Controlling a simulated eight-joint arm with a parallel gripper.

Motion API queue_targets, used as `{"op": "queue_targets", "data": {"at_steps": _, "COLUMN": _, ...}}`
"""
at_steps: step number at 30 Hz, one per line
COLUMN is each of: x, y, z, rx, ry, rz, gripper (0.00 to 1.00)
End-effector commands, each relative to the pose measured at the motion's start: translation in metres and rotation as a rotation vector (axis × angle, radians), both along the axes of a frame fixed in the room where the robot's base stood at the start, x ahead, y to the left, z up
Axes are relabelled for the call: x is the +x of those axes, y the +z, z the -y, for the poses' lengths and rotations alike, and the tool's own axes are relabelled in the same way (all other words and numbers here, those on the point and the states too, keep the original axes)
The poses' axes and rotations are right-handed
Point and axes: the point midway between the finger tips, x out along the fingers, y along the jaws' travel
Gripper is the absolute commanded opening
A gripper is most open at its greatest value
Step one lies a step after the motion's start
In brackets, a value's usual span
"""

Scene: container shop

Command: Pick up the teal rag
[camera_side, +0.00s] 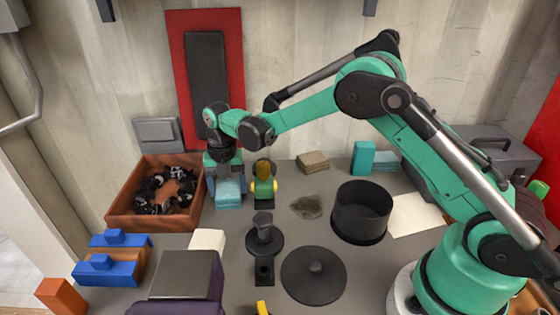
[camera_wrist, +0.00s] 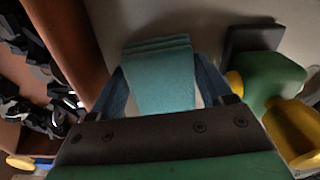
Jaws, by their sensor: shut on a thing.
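The teal rag (camera_wrist: 160,75) is a folded, light teal cloth with layered edges. In the wrist view it sits between the two blue fingers of my gripper (camera_wrist: 165,95), which are shut on it. In the side view the rag (camera_side: 229,194) shows under my gripper (camera_side: 226,178), just right of the wooden box. I cannot tell whether the rag touches the table. Its near end is partly hidden by the gripper body in the wrist view.
A wooden box (camera_side: 150,222) of dark parts stands close on the left. A green and yellow object (camera_side: 264,182) stands close on the right. A black cylindrical pot (camera_side: 361,213), a round black lid (camera_side: 314,276) and a dark stain (camera_side: 307,207) lie farther right.

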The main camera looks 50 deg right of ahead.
Motion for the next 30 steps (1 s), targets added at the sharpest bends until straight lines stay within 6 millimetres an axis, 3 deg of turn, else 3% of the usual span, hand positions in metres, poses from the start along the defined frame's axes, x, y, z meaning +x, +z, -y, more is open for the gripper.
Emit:
{"op": "queue_targets", "data": {"at_steps": 8, "x": 0.000, "y": 0.024, "z": 0.000, "rx": 0.000, "ry": 0.000, "rz": 0.000, "gripper": 0.22}}
{"op": "queue_targets", "data": {"at_steps": 11, "x": 0.000, "y": 0.045, "z": 0.000, "rx": 0.000, "ry": 0.000, "rz": 0.000, "gripper": 0.22}}
{"op": "queue_targets", "data": {"at_steps": 21, "x": -0.001, "y": 0.146, "z": 0.000, "rx": 0.000, "ry": 0.000, "rz": 0.000, "gripper": 0.22}}
{"op": "queue_targets", "data": {"at_steps": 30, "x": 0.000, "y": 0.191, "z": 0.000, "rx": 0.000, "ry": 0.000, "rz": 0.000, "gripper": 0.22}}
